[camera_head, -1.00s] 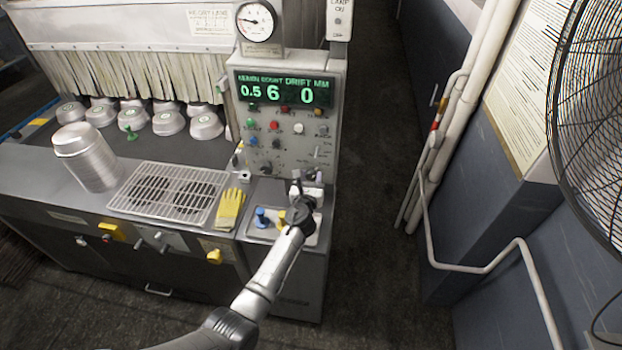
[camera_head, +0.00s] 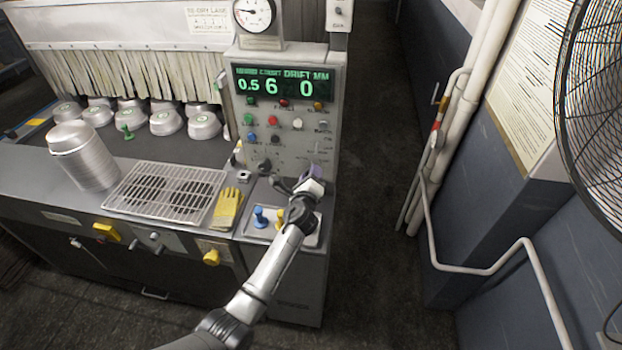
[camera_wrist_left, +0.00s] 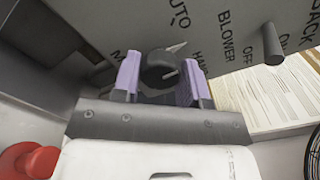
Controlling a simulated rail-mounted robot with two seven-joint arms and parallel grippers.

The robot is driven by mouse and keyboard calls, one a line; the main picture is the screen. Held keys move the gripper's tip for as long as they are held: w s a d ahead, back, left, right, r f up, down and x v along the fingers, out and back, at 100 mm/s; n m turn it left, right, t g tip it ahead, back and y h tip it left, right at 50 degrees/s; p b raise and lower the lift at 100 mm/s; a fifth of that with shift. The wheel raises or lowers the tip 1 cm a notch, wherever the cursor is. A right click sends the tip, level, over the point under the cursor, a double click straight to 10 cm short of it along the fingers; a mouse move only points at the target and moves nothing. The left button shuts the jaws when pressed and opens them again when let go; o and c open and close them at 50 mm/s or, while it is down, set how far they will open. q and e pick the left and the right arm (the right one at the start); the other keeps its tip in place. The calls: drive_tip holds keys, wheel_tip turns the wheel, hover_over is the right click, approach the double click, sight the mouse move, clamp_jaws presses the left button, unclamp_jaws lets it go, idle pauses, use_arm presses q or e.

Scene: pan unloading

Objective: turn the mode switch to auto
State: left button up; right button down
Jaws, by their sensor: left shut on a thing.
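The mode switch (camera_wrist_left: 158,70) is a dark round knob with a pale pointer on the grey panel, seen in the left wrist view. Its pointer slants up and right, roughly between the AUTO label (camera_wrist_left: 180,12) and the HAND label (camera_wrist_left: 199,63). My left gripper (camera_wrist_left: 160,82) has purple fingers, one on each side of the knob, and is shut on it. In the head view my left gripper (camera_head: 316,171) is at the lower right of the control panel (camera_head: 283,138) and hides the switch. My right gripper is not in view.
The blower switch (camera_wrist_left: 272,43) sticks out to the right of the knob. Blue (camera_head: 260,217) and yellow (camera_head: 280,220) handles stand below my left wrist. A yellow glove (camera_head: 228,208) lies beside a wire rack (camera_head: 165,190). Open floor lies right of the machine.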

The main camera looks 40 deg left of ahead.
use_arm(q)
drive_tip(key=n+b, duration=0.1)
drive_tip(key=n, duration=0.3)
drive_tip(key=shift+b, duration=0.3)
drive_tip(key=n+b, duration=0.1)
drive_tip(key=n, duration=0.2)
drive_tip(key=shift+r+n, duration=0.1)
drive_tip(key=shift+n, duration=0.4)
drive_tip(key=o, duration=0.9)
